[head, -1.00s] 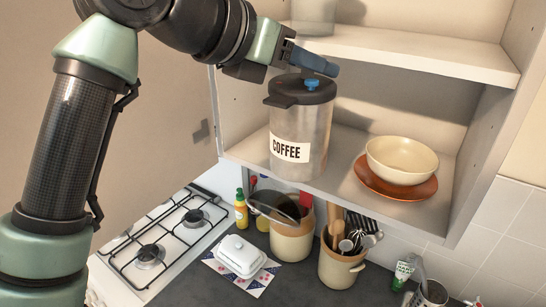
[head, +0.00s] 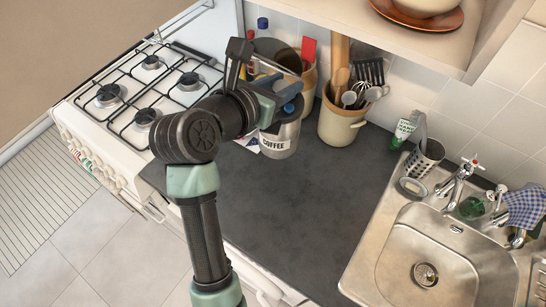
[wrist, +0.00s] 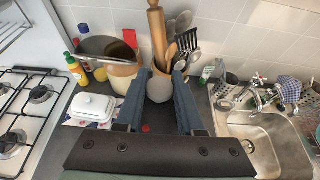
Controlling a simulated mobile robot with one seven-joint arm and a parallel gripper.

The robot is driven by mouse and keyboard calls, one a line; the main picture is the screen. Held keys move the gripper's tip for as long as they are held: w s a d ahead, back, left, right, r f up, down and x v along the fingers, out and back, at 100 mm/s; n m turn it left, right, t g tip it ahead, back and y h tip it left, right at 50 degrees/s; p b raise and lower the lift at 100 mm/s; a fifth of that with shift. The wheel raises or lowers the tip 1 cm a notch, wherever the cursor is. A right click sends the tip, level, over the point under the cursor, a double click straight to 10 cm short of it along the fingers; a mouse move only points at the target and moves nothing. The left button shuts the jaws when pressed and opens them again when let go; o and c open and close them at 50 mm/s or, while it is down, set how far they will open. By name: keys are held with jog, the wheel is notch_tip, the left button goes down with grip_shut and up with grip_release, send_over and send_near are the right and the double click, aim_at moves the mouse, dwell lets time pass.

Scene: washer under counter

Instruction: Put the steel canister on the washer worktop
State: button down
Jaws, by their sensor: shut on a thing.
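The steel canister (head: 279,138), labelled COFFEE with a dark lid and blue knob, is at my gripper (head: 284,88) in the head view. My gripper is shut on it from above, near the lid. The canister is upright over the left back part of the dark worktop (head: 310,200). I cannot tell whether its base touches the worktop. In the wrist view, my gripper's blue fingers (wrist: 157,95) stand apart, and the canister cannot be made out clearly.
A gas hob (head: 150,90) is at left and a steel sink (head: 430,255) at right. A utensil crock (head: 340,122) stands behind the canister. A white butter dish (wrist: 93,107) is left of my gripper. The cupboard (head: 430,35) overhangs the back. The worktop's middle and front are clear.

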jog(key=s+f, duration=0.3)
jog(key=f, duration=0.9)
jog(key=s+f+n+y+b, duration=0.1)
jog(key=s+f, duration=0.2)
jog(key=f, duration=0.9)
jog(key=shift+s+a+f+t+b, duration=0.2)
jog(key=shift+s+a+t+b, duration=0.1)
jog(key=shift+t, duration=0.1)
jog(key=shift+f, duration=0.15)
jog(key=c, duration=0.5)
grip_release()
jog(key=shift+s+f, duration=0.1)
jog(key=shift+f, duration=0.05)
